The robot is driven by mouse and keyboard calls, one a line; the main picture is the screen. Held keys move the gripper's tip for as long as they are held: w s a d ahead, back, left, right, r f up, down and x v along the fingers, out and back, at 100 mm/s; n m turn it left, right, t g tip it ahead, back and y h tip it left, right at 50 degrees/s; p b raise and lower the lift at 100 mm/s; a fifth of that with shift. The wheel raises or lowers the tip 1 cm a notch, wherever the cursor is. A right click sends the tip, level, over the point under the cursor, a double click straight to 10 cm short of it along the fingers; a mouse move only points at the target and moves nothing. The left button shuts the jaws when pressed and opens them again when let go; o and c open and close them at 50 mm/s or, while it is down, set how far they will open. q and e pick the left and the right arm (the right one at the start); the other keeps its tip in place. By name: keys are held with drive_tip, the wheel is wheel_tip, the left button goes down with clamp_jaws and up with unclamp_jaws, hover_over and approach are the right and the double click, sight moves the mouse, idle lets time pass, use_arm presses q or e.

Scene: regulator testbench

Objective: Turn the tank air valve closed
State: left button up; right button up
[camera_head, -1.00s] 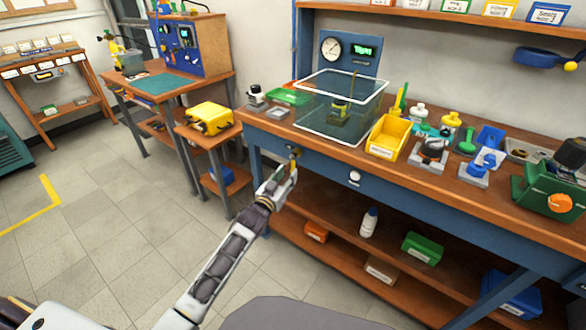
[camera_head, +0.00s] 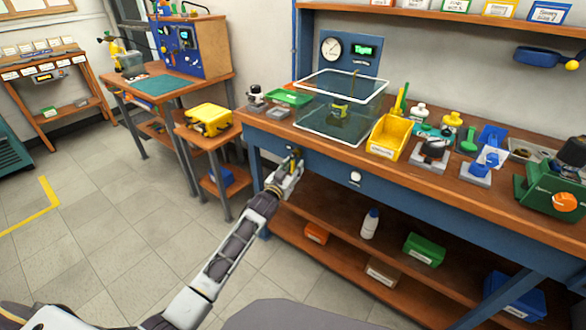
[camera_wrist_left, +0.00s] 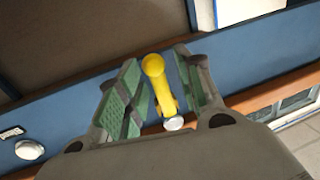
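The tank air valve's yellow lever handle (camera_wrist_left: 156,84) shows in the left wrist view, on the blue front rail of the workbench. A round silver end (camera_wrist_left: 173,123) shows at its near end. My left gripper (camera_wrist_left: 163,88) has its green-padded fingers on either side of the handle, with narrow gaps visible, so it looks open around it. In the head view my left gripper (camera_head: 292,162) is at the bench's front rail, below the clear tank (camera_head: 340,120), and mostly hides the valve. My right gripper is not in view.
A white round knob (camera_head: 355,178) sits on the rail to the right of my gripper. A yellow bin (camera_head: 388,138) stands on the bench top. The lower shelf (camera_head: 335,262) holds a white bottle (camera_head: 369,224) and several small boxes. The floor at left is clear.

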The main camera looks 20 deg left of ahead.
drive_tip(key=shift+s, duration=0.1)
use_arm(q)
drive_tip(key=c, duration=0.4)
clamp_jaws()
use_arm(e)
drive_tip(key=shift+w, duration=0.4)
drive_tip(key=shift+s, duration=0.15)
